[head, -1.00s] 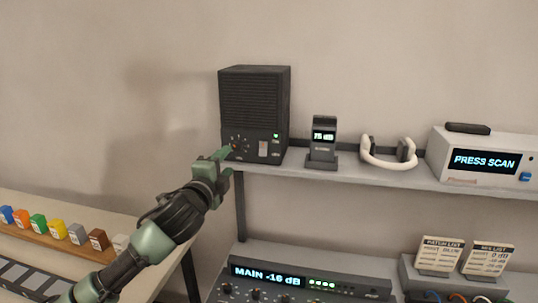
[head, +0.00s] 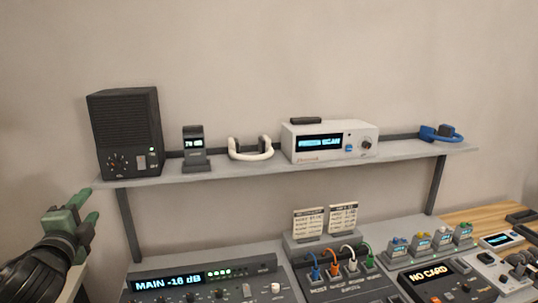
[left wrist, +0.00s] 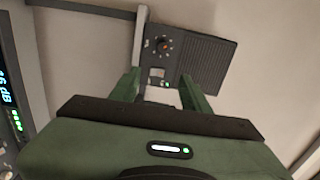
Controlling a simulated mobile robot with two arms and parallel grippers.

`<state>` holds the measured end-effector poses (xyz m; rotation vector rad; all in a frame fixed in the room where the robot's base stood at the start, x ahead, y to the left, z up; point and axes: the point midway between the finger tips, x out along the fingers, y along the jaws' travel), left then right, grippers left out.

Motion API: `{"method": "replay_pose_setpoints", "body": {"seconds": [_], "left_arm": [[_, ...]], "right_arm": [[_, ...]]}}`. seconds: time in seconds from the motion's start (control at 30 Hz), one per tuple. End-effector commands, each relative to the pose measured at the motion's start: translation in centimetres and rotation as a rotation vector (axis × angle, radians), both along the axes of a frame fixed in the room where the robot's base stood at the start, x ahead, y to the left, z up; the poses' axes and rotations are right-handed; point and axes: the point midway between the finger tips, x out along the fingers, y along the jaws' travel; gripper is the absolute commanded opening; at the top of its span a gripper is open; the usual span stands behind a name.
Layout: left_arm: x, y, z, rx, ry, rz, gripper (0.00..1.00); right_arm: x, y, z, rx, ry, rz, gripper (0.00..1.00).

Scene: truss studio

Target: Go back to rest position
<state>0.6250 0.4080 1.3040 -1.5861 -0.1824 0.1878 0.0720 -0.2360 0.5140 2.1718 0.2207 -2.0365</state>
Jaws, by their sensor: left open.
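My left gripper (head: 80,210) is at the left edge of the head view, below and left of the shelf's left end. Its two green fingers are apart with nothing between them. In the left wrist view the open fingers (left wrist: 166,92) point toward the black speaker (left wrist: 205,62), apart from it. The speaker also stands upright on the left end of the shelf in the head view (head: 125,130), with a knob, a switch and a lit green lamp on its front. My right gripper is in neither view.
The grey shelf (head: 225,176) also holds a small display in a stand (head: 195,150), white headphones (head: 250,150), a white scanner box (head: 330,141) and blue headphones (head: 441,134). Below are a mixer (head: 205,283), a patch box with cables (head: 340,275) and a "NO CARD" unit (head: 440,280).

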Motion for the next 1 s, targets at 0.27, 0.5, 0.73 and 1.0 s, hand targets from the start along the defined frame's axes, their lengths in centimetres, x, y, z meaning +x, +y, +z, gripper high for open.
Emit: {"method": "replay_pose_setpoints", "body": {"seconds": [0.27,0.5,0.73,1.0], "left_arm": [[-0.6,-1.0,-3.0,-0.070,0.046,0.000,0.47],[-1.8,-2.7,-7.5,-0.180,0.119,0.007,0.47],[-4.8,-5.4,-14.6,-0.365,0.244,0.039,0.47],[-14.6,-11.4,-27.1,-0.754,0.516,0.189,0.47]], "right_arm": [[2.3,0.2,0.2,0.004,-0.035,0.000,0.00],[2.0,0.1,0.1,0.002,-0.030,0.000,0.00],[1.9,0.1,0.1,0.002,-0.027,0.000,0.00],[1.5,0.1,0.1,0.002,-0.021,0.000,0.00]]}}
